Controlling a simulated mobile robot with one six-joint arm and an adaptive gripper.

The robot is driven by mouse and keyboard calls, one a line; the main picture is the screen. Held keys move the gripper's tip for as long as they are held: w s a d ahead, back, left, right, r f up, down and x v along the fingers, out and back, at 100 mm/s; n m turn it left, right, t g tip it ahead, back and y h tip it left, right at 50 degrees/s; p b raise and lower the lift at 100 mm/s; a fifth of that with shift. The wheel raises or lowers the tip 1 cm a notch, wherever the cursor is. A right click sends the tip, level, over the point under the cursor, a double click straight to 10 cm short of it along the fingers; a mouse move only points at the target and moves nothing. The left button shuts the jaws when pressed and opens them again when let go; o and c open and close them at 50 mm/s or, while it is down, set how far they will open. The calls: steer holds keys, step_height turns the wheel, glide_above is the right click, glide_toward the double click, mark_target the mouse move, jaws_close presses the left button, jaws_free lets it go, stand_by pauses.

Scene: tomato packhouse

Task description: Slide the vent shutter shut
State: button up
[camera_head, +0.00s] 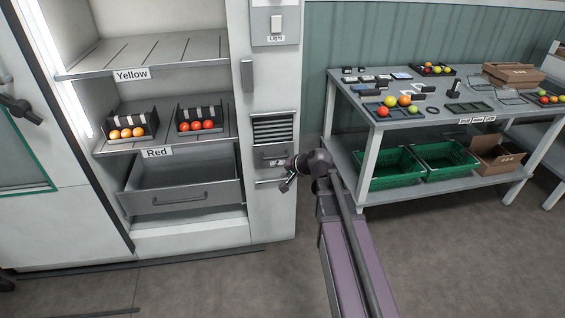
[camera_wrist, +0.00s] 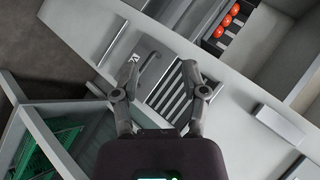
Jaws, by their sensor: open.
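The vent (camera_head: 273,129) is set in the white cabinet post, with its dark slats uncovered. The shutter (camera_head: 270,153) is a grey plate with a handle, just below the slats. In the wrist view the slats (camera_wrist: 174,100) lie between my fingers, and the shutter plate (camera_wrist: 140,66) with its curved handle lies beyond them, around the fingertips. My gripper (camera_head: 287,182) is in front of the post near the shutter's lower part. Its two fingers (camera_wrist: 160,66) are spread apart with nothing held. Whether a fingertip touches the handle cannot be told.
A light switch (camera_head: 276,25) is above the vent. Shelves with tomato boxes (camera_head: 200,122) and an open drawer (camera_head: 180,197) are to the left. A worktable (camera_head: 440,118) with green crates (camera_head: 390,168) below stands to the right. Open floor lies in front.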

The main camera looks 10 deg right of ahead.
steer(key=s+r+n+g+h+p, duration=0.1)
steer(key=s+r+n+g+p, duration=0.2)
steer(key=s+r+p, duration=0.3)
steer(key=shift+s+a+r+h+p, duration=0.3)
steer(key=shift+s+h+p, duration=0.15)
steer(key=shift+p, duration=1.5)
steer(key=shift+f, duration=0.1)
steer(key=w+d+f+m+t+b, duration=0.4)
steer(key=w+f+b, duration=0.4)
steer(key=b, duration=0.6)
steer(key=w+d+f+m+t+y+b, duration=0.1)
steer(key=w+d+f+m+t+b, duration=0.3)
steer(key=b, duration=1.1)
steer(key=shift+w+f+m+t, duration=0.9)
steer(key=shift+w+f+m, duration=0.6)
steer(key=shift+w+f, duration=1.15)
steer(key=shift+w+a+r+y, duration=0.1)
steer(key=shift+w+r+y, duration=0.05)
steer(key=shift+w+y, duration=0.15)
